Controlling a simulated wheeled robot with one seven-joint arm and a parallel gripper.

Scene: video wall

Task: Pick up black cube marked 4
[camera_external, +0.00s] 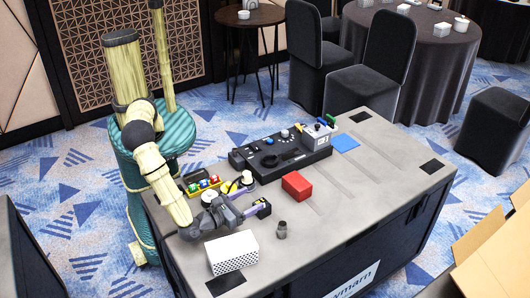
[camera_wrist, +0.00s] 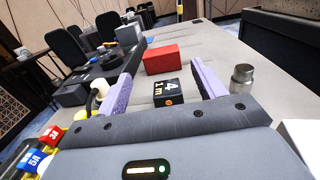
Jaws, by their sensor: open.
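The black cube (camera_wrist: 168,94) has a white "4", other white lettering and an orange dot. It sits on the grey table in front of my gripper in the wrist view. In the external view the cube (camera_external: 263,208) is at the fingertips. My gripper (camera_external: 251,199) is open, low over the table, with purple finger pads. In the wrist view, the gripper (camera_wrist: 167,72) has one finger on each side of the cube, with a visible gap to it. I cannot tell how far the fingers reach down beside it.
A red box (camera_external: 297,186) stands beyond the cube. A metal cylinder (camera_external: 281,230) stands to its right in the wrist view. A white perforated box (camera_external: 232,252) is near the front edge. A yellow tray (camera_external: 193,190) of small coloured items and a black console (camera_external: 272,168) lie behind.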

